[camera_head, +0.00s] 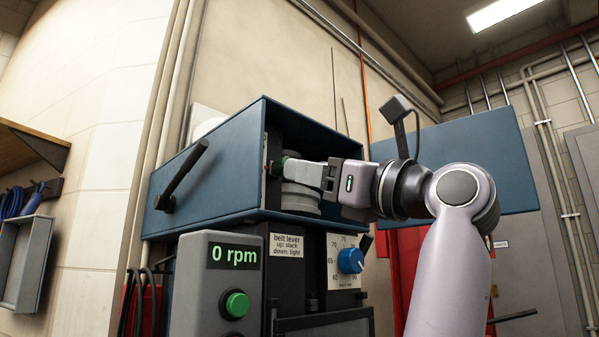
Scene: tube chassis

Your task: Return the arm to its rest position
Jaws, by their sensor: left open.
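My left arm (450,265) rises from the lower right and bends left at its elbow. Its gripper (300,172) reaches into an open blue housing (205,187), with its fingers at a grey stepped pulley (300,200). The gripper is open. I cannot tell whether the fingers touch the pulley, and the fingertips are partly lost against the dark inside. My right gripper is not in view.
A blue door panel (480,165) stands behind my arm. A black lever (182,176) sticks out on the housing's left side. Below are a "0 rpm" display (234,254), a green button (236,304), a "belt lever" label (287,245) and a blue knob (350,260).

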